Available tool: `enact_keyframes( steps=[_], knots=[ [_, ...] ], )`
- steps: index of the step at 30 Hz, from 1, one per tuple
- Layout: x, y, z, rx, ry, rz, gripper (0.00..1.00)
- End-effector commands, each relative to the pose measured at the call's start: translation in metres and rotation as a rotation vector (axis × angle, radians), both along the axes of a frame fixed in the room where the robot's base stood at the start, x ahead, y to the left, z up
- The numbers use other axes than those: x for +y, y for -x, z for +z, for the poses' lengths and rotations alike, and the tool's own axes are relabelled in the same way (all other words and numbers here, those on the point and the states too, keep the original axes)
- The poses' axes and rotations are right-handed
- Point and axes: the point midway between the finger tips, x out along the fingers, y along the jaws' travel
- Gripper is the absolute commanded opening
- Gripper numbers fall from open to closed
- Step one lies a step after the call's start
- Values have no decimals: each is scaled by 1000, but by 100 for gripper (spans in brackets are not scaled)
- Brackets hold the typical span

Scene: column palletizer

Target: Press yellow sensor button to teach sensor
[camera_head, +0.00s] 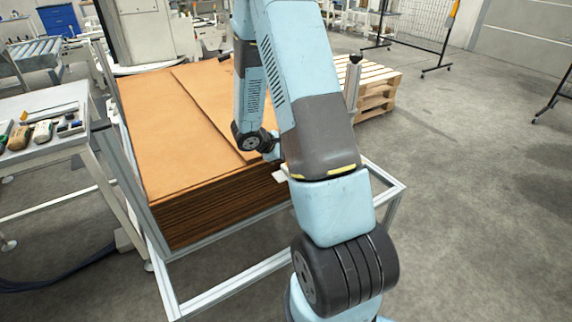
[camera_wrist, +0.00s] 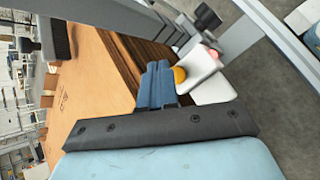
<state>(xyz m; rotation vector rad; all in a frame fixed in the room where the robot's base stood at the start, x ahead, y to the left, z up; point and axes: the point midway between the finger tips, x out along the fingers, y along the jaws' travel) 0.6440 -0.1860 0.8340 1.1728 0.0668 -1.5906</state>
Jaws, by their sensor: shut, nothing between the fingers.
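The yellow sensor button (camera_wrist: 180,75) shows in the wrist view on a white sensor housing (camera_wrist: 200,70) fixed near the grey frame. My gripper (camera_wrist: 160,66) has its blue fingers together with nothing between them. The fingertips are right beside the button, just left of it in the wrist view, and partly overlap its edge. I cannot tell whether they touch it. In the head view my arm hides most of the sensor, and only a small pale part (camera_head: 281,175) shows beside the arm.
A stack of brown cardboard sheets (camera_head: 165,130) lies in a grey metal frame (camera_head: 235,283) beside the sensor. A wooden pallet stack (camera_head: 378,85) stands behind. A side table (camera_head: 50,105) with tools is at the left. The floor at the right is open.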

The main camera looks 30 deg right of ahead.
Motion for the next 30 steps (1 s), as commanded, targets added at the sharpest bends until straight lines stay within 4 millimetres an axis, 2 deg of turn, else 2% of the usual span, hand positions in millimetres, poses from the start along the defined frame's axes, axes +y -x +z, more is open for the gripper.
enact_keyframes(
  steps=[30],
  knots=[
    [0,0,-7,1,-1,-1,0]
  ],
)
